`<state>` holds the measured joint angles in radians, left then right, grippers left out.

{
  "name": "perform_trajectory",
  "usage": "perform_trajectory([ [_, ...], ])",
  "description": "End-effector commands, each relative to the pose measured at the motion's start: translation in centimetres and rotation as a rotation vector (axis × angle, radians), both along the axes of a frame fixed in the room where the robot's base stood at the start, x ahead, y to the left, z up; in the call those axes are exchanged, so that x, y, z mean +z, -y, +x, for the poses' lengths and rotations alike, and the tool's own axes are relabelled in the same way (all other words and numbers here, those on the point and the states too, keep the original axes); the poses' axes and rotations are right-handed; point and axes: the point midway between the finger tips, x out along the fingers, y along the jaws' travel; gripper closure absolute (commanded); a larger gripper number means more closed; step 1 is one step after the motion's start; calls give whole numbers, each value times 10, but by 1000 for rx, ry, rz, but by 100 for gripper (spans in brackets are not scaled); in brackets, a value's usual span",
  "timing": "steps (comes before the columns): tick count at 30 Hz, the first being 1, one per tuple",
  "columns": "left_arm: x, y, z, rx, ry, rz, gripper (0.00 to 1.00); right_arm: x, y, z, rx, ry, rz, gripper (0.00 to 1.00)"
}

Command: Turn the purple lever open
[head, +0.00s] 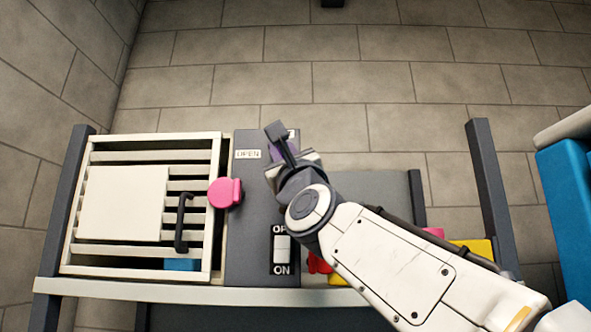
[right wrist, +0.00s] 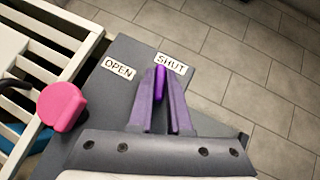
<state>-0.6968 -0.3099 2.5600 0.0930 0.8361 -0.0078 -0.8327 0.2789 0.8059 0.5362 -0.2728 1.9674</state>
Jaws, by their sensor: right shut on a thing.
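The purple lever (right wrist: 160,82) is on the grey panel (right wrist: 100,91). Its tip shows in the right wrist view beside the left end of the SHUT label (right wrist: 171,63). The OPEN label (right wrist: 118,69) is further left. My right gripper (right wrist: 160,80) is shut on the lever, with a finger on each side of it. In the head view my right gripper (head: 279,140) reaches over the panel and hides most of the lever and the SHUT label; the OPEN label (head: 247,154) shows to its left. My left gripper is not in view.
A pink knob (head: 225,193) sits at the panel's left edge, beside a cream slatted grille (head: 215,242) with a black handle (head: 182,222). A white OFF/ON switch (head: 282,249) is lower on the panel. Red and yellow things lie partly behind my right arm. Dark posts (head: 488,190) stand at both sides.

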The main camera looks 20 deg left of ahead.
Motion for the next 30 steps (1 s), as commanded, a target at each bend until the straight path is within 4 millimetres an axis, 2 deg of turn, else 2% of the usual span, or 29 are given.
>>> perform_trajectory([
  [1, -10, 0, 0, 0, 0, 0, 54, -6, 1, 3, -4, 12, -43, 100],
  [3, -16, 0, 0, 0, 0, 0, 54, -5, 2, 3, -5, 31, -106, 100],
  [8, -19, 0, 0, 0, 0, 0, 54, -1, 4, 5, -11, 68, -252, 100],
  [14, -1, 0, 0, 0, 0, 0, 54, 5, 5, 6, -12, 119, -442, 100],
  [21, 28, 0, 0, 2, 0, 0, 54, 7, 5, 6, -9, 179, -659, 100],
  [30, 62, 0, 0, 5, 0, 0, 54, 8, 5, 5, -8, 244, -875, 100],
])
